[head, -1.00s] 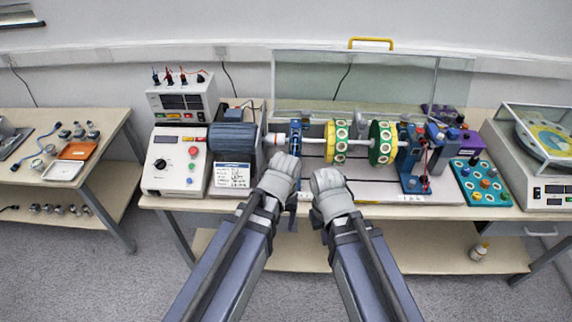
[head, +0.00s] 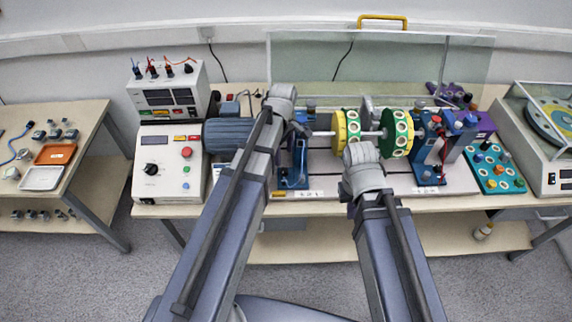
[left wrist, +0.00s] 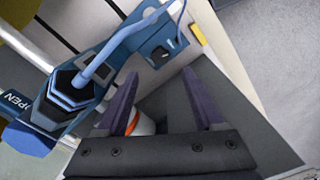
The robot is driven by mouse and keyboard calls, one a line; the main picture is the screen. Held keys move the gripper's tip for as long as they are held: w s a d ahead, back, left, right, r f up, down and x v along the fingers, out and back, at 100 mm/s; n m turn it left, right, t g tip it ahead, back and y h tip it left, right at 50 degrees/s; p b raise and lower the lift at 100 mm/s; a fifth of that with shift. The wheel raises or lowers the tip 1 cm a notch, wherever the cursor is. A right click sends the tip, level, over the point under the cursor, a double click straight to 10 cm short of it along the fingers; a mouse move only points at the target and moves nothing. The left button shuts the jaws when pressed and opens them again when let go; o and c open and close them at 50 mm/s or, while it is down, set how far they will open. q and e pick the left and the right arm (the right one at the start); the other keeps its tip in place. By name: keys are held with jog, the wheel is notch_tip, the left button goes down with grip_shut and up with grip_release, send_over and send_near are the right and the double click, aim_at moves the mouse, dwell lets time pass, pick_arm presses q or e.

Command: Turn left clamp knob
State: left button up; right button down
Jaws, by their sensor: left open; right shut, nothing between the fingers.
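The left clamp is a blue pedestal (head: 296,165) on the rig's left end, with a dark knob (head: 311,105) on top. In the left wrist view, a hexagonal dark-and-blue knob (left wrist: 75,90) sits on the blue clamp (left wrist: 160,45), beside an OPEN label. My left gripper (head: 283,93) is above the motor side of this clamp, its fingers hidden in the head view. In the left wrist view its two fingers (left wrist: 160,92) are apart and empty, right of the knob and not touching it. My right gripper (head: 361,152) is in front of the shaft, empty.
A yellow disc (head: 347,130) and a green disc (head: 397,133) sit on the shaft. The right clamp (head: 428,160) stands beyond them. A motor (head: 228,134) and a control box (head: 168,168) are at left. A clear shield (head: 375,65) stands behind the rig.

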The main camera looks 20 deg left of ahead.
aim_at(284, 170)
pick_arm(q)
jog(key=shift+f, duration=0.1)
notch_tip(284, 170, down, 8)
jog(key=b, duration=0.7)
jog(key=shift+r+b, duration=0.2)
jog(key=shift+b, duration=0.2)
grip_shut()
